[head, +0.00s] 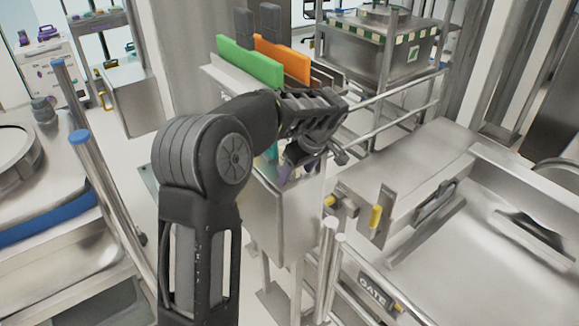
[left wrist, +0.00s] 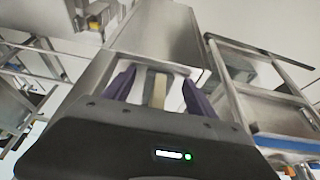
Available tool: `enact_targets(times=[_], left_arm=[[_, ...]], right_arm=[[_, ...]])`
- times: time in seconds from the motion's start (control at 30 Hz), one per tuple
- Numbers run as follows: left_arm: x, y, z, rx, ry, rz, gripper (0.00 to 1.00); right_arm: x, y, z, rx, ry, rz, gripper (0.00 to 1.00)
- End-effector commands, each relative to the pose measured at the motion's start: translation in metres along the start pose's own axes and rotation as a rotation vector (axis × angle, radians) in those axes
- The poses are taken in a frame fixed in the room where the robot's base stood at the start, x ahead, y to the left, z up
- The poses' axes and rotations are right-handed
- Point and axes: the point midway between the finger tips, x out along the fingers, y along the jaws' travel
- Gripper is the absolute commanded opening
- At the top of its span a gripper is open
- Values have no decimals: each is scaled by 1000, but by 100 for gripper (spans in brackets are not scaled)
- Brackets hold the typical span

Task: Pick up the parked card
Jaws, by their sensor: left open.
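A green card (head: 250,64) and an orange card (head: 283,58) stand upright side by side in a metal rack, each with a dark block at its top. I cannot tell which one is the parked card. My left gripper (head: 298,168) is in front of and below the cards, over a metal box-like stand (head: 283,222), pointing down. Its purple fingers are apart in the left wrist view (left wrist: 158,88). A narrow tan and grey strip (left wrist: 155,90) shows between them, and I cannot tell whether they touch it. My forearm hides part of the rack. My right gripper is out of view.
Metal rails (head: 405,90) run right of the rack. A steel counter with a sunken basin (head: 470,270) lies at the lower right, with yellow-handled fittings (head: 375,217) near it.

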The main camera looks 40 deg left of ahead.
Motion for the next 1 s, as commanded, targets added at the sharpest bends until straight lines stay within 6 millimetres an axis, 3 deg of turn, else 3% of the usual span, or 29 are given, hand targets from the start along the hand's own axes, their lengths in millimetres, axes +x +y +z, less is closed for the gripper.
enact_targets(times=[0.4, 1.0], left_arm=[[0, 0, 0, 0, 0, 0, 66], [0, 0, 0, 1, 0, 0, 17]], right_arm=[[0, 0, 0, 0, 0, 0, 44], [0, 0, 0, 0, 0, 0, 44]])
